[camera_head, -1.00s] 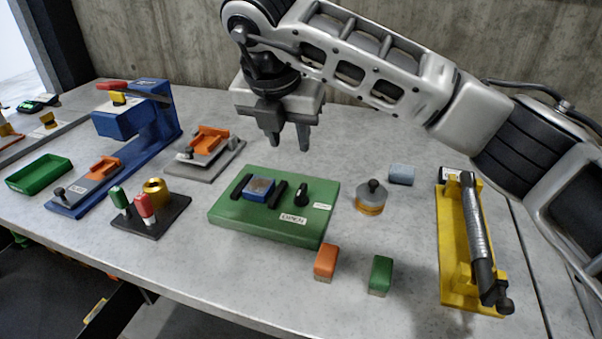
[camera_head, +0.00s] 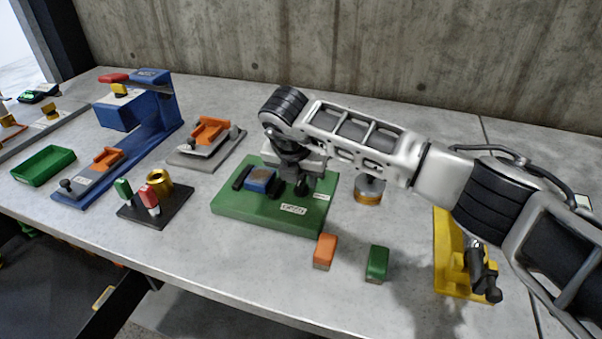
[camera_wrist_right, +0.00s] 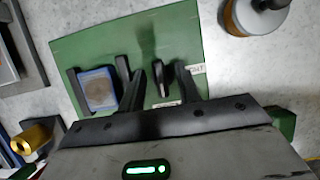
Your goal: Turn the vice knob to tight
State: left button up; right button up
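The vice is a green base (camera_head: 245,218) near the table's middle, with a blue block (camera_head: 262,180) between two black jaws (camera_head: 241,177). An "OPEN" label (camera_head: 294,209) lies at its front and a smaller label (camera_head: 321,197) to the right, partly readable as "TIGHT" in the wrist view (camera_wrist_right: 198,69). My right gripper (camera_head: 302,187) is low over the base. In the wrist view, the black knob (camera_wrist_right: 159,78) shows between its two parted fingers (camera_wrist_right: 163,80); I cannot tell whether they touch it. In the head view the gripper mostly hides the knob. My left gripper is not in view.
An orange block (camera_head: 325,251) and a green block (camera_head: 377,263) stand in front of the base. A round grey-and-orange container (camera_head: 369,190) is to its right, and a yellow fixture (camera_head: 448,245) farther right. A black stand (camera_head: 160,207) with pegs is left.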

jog(key=shift+f, duration=0.1)
grip_shut()
